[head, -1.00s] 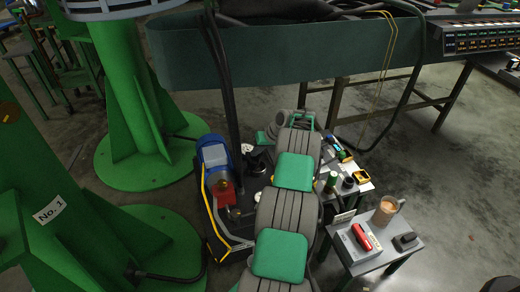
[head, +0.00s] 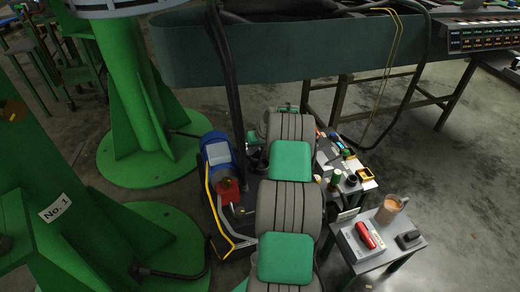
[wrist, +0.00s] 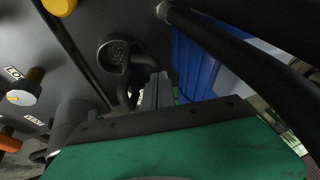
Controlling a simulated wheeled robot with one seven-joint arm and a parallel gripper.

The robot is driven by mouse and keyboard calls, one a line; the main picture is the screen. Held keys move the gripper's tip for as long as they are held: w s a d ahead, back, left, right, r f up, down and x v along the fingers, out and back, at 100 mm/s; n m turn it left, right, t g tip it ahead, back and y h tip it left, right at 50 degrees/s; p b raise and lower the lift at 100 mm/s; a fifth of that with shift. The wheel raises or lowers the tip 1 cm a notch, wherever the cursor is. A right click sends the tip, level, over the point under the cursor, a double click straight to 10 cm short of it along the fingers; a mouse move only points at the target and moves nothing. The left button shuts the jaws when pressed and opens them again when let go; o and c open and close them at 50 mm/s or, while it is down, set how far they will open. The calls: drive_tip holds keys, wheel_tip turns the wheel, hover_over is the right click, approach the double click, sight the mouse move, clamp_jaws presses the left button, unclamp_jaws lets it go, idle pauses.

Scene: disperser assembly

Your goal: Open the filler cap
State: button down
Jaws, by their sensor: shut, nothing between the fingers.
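My gripper (wrist: 157,88) shows in the wrist view as grey fingers close together beyond its green body, with nothing seen between them. A black hose or handle-like part and a dark round fitting (wrist: 113,56) on a black panel lie just left of the fingertips. I cannot tell whether this fitting is the filler cap, and no other part is clearly the cap. In the head view my grey and green arm reaches away over the machine and hides the gripper. The machine's blue motor (head: 217,153) stands left of my arm.
The black panel (wrist: 70,45) carries yellow, white and orange knobs. A black pipe (wrist: 235,45) crosses the wrist view at right, before a blue surface (wrist: 195,65). Small tables with a mug (head: 388,210) and a red tool (head: 366,235) stand to the right. Green columns stand left.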

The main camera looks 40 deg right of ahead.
drive_tip(key=shift+w+a, duration=0.15)
drive_tip(key=shift+a, duration=0.2)
drive_tip(key=shift+d, duration=0.1)
